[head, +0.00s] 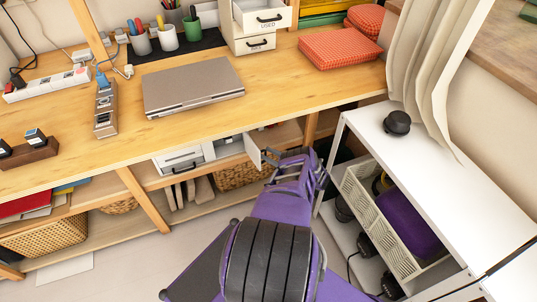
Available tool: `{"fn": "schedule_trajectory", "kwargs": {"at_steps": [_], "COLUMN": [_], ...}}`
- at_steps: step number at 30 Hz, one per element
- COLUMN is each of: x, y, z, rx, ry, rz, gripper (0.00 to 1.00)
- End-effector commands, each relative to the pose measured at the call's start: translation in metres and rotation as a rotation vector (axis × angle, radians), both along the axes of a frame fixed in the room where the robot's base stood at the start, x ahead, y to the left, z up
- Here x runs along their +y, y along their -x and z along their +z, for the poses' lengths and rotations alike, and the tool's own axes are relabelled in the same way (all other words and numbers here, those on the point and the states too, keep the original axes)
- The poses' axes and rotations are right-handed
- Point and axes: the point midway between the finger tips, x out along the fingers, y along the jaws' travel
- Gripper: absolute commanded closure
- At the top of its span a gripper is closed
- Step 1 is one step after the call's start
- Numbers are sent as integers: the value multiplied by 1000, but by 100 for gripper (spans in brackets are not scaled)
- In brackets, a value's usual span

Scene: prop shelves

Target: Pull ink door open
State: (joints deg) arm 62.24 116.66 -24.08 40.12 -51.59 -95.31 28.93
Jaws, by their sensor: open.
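A small white cabinet (208,151) stands on the shelf under the wooden desk, with drawers on its left part. A white door (253,152) at its right end stands swung outward, and a dark gap shows beside it. No ink label can be read from here. My gripper (276,160) is at the right of this door, close to its handle side. The jaws are open. Whether a finger touches the door or its handle cannot be told. My purple wrist hides part of the shelf behind.
The desk edge (160,142) overhangs the cabinet. A wooden desk leg (145,200) stands to the left, and a wicker basket (235,177) sits below. A white shelf unit (375,140) with a crate (380,215) is close on the right. A laptop (193,86) lies on the desk.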

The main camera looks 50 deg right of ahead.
Motion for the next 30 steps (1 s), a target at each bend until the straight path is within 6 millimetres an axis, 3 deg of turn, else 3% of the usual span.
{"fn": "schedule_trajectory", "kwargs": {"at_steps": [13,30], "x": [-8,-8], "y": [64,71], "z": [1,0], "rx": [-1,-1], "ry": [1,1], "rz": [-1,1], "gripper": [56,56]}}
